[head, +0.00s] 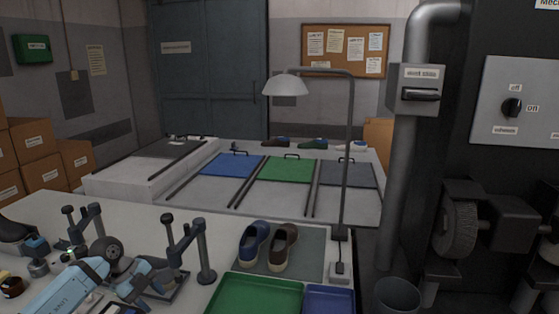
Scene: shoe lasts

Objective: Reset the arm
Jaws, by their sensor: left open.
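My left arm (70,287) comes in at the bottom left, light blue with dark joints. Its wrist bends down over the near bench, and my left gripper (150,287) is low there, small and partly hidden by the arm's own links. It is open, and I see nothing held in it. It is just left of a dark metal stand with two posts (205,258). My right gripper is not in view.
A blue shoe (254,243) and a brown shoe (283,247) stand on a grey mat (312,262). A green tray (255,295) and a blue tray (329,299) are in front. A lamp (347,180) rises at right. Another stand (84,224) is behind my arm.

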